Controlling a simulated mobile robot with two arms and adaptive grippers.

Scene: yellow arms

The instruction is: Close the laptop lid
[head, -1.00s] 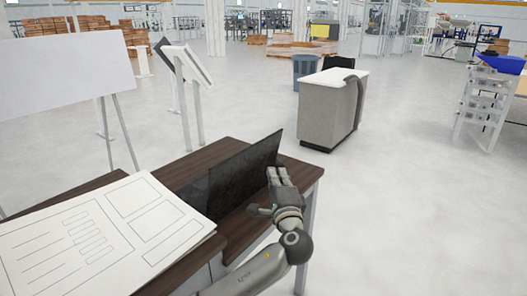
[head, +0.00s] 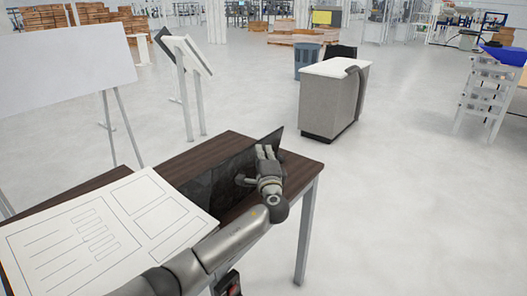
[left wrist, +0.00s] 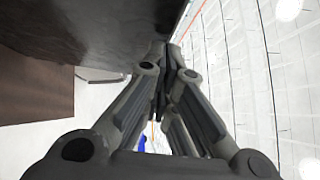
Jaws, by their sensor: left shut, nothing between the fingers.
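The laptop's dark lid (head: 216,168) stands steeply raised on the brown desk (head: 215,147). Its base is not clear to make out. My left gripper (head: 265,152) is shut and empty, close beside the right part of the lid, on the side nearer to me. In the left wrist view the closed fingers (left wrist: 166,52) point along a dark, glossy surface (left wrist: 90,30) that looks like the lid. Whether the fingertips touch it I cannot tell. My right gripper is not in view.
A large white printed board (head: 100,235) lies on the desk's left part, near my left arm. A whiteboard (head: 65,85) on an easel and a tilted panel stand (head: 190,70) are behind. A grey counter (head: 330,98) stands beyond, with open floor between.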

